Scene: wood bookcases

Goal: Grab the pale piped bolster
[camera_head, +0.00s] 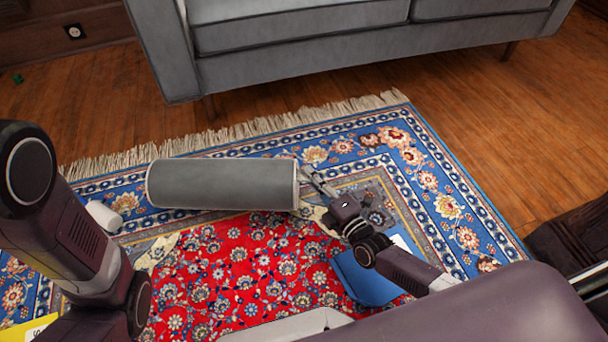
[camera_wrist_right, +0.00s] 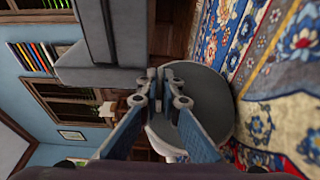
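The pale piped bolster (camera_head: 222,184) is a grey cylinder with light piping at its ends. It lies sideways on the patterned rug, left of centre in the head view. Its round right end (camera_wrist_right: 210,105) shows behind my fingers in the right wrist view. My right gripper (camera_head: 308,174) is at the upper part of that right end. In the right wrist view its fingertips (camera_wrist_right: 160,78) are drawn together, overlapping the edge of the end face. Whether they touch or pinch it, I cannot tell. My left arm is at the left; its gripper is out of view.
The rug (camera_head: 450,205) lies on a wood floor. A grey sofa (camera_head: 300,42) stands behind it. A blue flat item (camera_head: 368,282) lies under my right arm. A small white cylinder (camera_head: 103,215) is left of the bolster. A dark piece of furniture (camera_head: 570,240) is at right.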

